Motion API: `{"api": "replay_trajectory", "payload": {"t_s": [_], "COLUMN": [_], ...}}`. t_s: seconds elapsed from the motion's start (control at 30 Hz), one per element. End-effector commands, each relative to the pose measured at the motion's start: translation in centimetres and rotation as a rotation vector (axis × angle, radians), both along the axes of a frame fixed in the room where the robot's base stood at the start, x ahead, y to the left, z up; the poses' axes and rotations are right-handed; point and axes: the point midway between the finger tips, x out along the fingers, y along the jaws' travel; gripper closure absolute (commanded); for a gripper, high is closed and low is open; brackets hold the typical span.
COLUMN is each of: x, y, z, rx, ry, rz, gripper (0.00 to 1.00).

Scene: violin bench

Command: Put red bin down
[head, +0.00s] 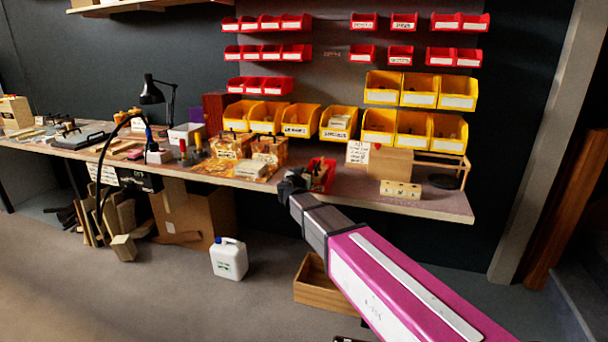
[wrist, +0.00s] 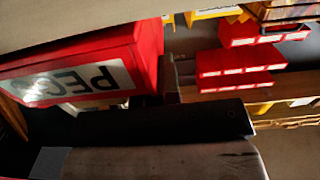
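The red bin (head: 322,174) shows in the head view at the front of the bench (head: 440,207), just right of my gripper (head: 292,184). It looks slightly tilted, and dark contents show inside. In the wrist view the red bin (wrist: 148,55) fills the upper left, close to the camera, with a white PEGS label upside down. My gripper's dark finger parts (wrist: 170,92) meet the bin's edge there, and the gripper appears shut on it. The fingertips are partly hidden. Whether the bin's base touches the bench is unclear.
A sign card (head: 357,152), a cardboard box (head: 390,162) and a pale block with holes (head: 400,189) stand to the right. Wooden boxes (head: 268,149) stand to the left. Yellow bins (head: 301,120) line the back. Bare bench shows right of the red bin.

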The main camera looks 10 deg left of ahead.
Motion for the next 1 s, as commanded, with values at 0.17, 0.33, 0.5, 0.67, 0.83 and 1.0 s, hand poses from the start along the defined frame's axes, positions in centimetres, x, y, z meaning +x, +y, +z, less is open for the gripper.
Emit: {"api": "replay_trajectory", "payload": {"t_s": [0.17,0.33,0.5,0.67,0.83,1.0], "x": [0.0,0.0,0.0,-0.1,-2.5,-6.1], "y": [0.0,0.0,0.0,0.0,0.0,0.3], "z": [-0.1,-0.2,-0.2,0.1,0.1,0.2], "rx": [-0.001,0.001,0.0,0.001,0.0,0.001], "ry": [-0.001,0.0,0.0,0.0,0.001,0.001], "rz": [0.0,0.0,0.0,0.0,0.002,0.002], "gripper": [1.0,0.7,0.7,0.7,0.7,0.7]}}
